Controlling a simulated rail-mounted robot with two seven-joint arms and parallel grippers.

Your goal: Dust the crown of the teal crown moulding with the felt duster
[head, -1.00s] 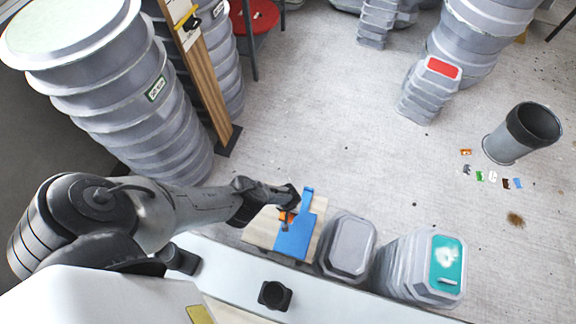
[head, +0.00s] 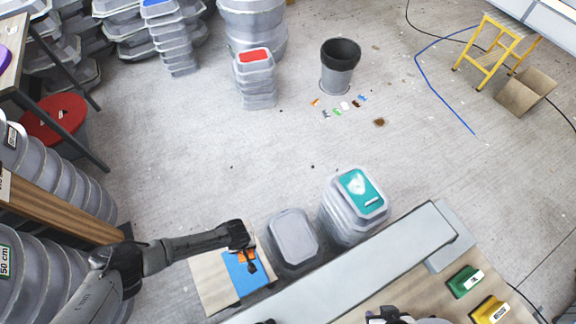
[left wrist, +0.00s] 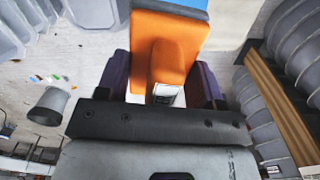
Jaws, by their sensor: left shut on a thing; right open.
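The teal crown moulding (head: 340,214) is a stack of ribbed grey tiers with a teal top panel (head: 361,188), right of centre in the head view. A pale dusty patch and a small light strip show on its crown. My left gripper (head: 243,248) is shut on an orange block with a handle (left wrist: 168,55), which looks like the felt duster. It is over a blue panel (head: 245,276), left of the moulding. The duster's underside is hidden. My right gripper (head: 388,316) is open at the bottom edge, only partly in view.
A plain grey mould (head: 292,238) stands between the left gripper and the teal one. A long grey ledge (head: 390,262) runs in front. A green block (head: 465,281) and a yellow block (head: 490,311) sit on the bench at right.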

